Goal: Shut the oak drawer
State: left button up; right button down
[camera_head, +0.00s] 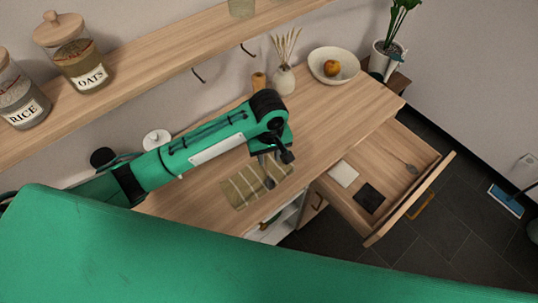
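The oak drawer (375,224) is pulled well out from the right part of the oak counter (330,130). Its front panel, with a brass-coloured handle (423,207), faces the lower right. Inside lie a white square (343,174), a black square (369,198) and a spoon (408,166). My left gripper (274,178) points down over the striped cloth on the counter, left of the drawer and apart from it. Its two grey fingers look spread, with nothing seen between them. My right gripper is out of view.
A bowl with a fruit (331,68), a vase (283,79) and a potted plant (385,55) stand toward the back. A shelf (160,60) with jars runs at upper left. Dark floor (460,230) lies clear beyond the drawer front. A green part of mine fills the bottom.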

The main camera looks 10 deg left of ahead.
aim_at(375, 166)
jog(key=k+l, duration=0.15)
jog(key=k, duration=0.35)
jog(key=k+l, duration=0.15)
jog(key=k, duration=0.35)
